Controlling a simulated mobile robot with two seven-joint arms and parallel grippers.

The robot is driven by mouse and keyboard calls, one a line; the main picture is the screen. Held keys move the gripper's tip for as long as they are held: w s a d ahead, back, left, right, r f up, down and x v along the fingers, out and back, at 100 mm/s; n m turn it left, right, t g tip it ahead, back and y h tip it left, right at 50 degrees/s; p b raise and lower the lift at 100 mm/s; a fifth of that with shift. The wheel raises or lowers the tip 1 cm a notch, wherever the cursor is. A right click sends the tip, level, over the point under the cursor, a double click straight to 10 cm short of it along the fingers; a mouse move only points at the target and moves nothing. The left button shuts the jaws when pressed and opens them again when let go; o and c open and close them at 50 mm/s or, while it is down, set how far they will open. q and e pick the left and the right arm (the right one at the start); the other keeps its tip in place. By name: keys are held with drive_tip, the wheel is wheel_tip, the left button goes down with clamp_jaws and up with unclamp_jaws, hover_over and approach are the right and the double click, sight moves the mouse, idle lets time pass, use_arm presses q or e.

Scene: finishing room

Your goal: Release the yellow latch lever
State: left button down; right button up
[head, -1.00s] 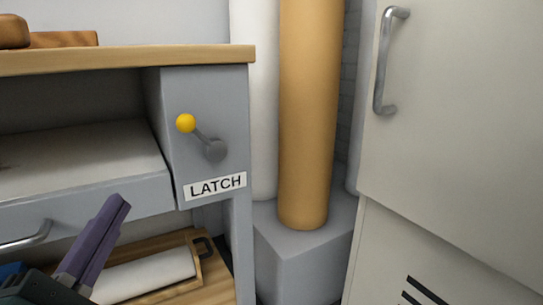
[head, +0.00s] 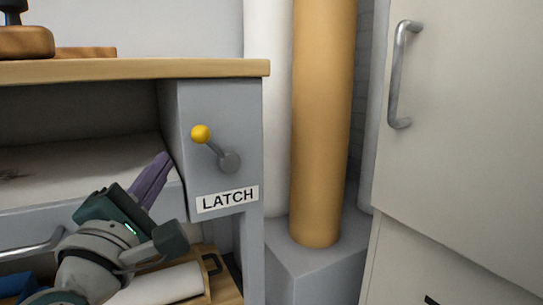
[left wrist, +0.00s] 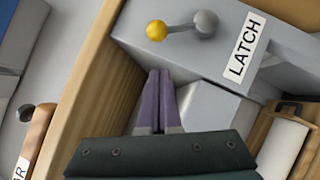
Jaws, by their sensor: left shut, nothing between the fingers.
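The latch lever (head: 214,147) has a yellow ball knob (head: 201,134) on a short grey arm, which runs from a round grey pivot up and to the left. It is mounted on the grey end panel above the LATCH label (head: 227,199). The knob also shows in the left wrist view (left wrist: 156,30), beyond the fingertips. My left gripper (head: 164,157) has purple fingers, shut with nothing between them. It is below and left of the knob, apart from it. My right gripper is not in view.
The wooden worktop (head: 130,71) overhangs the panel. An open shelf bay (head: 80,120) lies left of the lever. Below is a wooden tray with a white roll (head: 165,285). Tall rolls (head: 318,120) and a cabinet (head: 460,130) stand to the right.

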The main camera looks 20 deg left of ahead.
sight(215, 149)
use_arm(q)
drive_tip(key=w+d+r, duration=0.1)
drive_tip(key=w, duration=0.1)
drive_tip(key=shift+w+d+r, duration=0.35)
